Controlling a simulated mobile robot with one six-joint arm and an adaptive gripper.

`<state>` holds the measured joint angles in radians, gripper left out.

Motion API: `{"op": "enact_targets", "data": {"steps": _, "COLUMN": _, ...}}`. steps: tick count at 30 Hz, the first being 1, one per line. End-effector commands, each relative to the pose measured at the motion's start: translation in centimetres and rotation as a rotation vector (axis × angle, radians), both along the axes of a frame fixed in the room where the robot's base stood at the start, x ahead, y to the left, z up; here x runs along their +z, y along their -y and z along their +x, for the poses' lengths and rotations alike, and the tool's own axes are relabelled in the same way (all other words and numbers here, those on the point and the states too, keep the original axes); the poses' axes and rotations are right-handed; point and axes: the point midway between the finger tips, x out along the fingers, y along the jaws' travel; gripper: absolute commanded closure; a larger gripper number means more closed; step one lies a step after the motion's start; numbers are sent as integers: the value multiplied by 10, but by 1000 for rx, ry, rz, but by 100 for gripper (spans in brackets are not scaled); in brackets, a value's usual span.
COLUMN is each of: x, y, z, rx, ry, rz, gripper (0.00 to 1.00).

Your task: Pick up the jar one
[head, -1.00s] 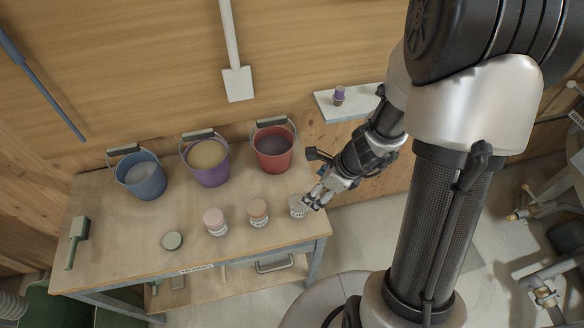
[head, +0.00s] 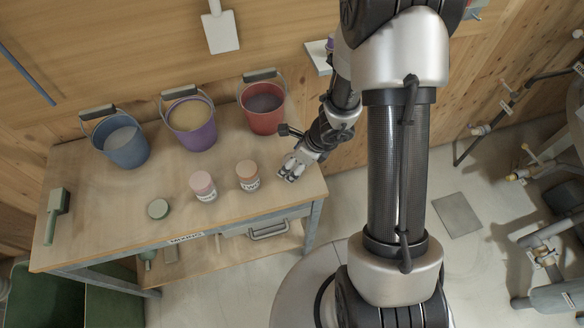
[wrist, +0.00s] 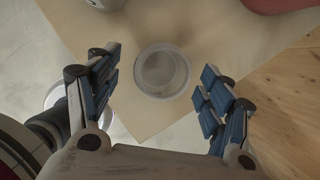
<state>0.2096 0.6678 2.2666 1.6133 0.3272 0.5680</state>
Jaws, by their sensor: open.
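A pale, clear-looking round jar (wrist: 162,71) stands near the corner of the table, seen from above in the wrist view. My gripper (wrist: 163,88) is open, with one blue-padded finger to the left of this jar and one to the right, and no visible contact. In the head view my gripper (head: 291,172) is over the table's right end and hides most or all of that jar.
Blue (head: 122,142), purple (head: 192,126) and red (head: 263,110) buckets stand along the back of the wooden table (head: 120,215). A round green lid-like disc (head: 157,208) and a green-headed tool (head: 55,212) lie at left. A small shelf (head: 319,55) is on the wall.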

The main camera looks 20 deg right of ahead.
Motion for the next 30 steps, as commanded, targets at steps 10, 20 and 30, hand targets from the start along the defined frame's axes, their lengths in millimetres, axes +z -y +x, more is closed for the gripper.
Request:
{"op": "enact_targets", "data": {"steps": 10, "x": -27, "y": -6, "z": 9, "rx": 0, "ry": 1, "rz": -1, "gripper": 27}}
{"op": "enact_targets", "data": {"steps": 20, "x": -27, "y": -6, "z": 8, "rx": 0, "ry": 1, "rz": -1, "gripper": 40}}
{"op": "enact_targets", "data": {"steps": 30, "x": -27, "y": -6, "z": 8, "rx": 0, "ry": 0, "rz": 0, "gripper": 63}}
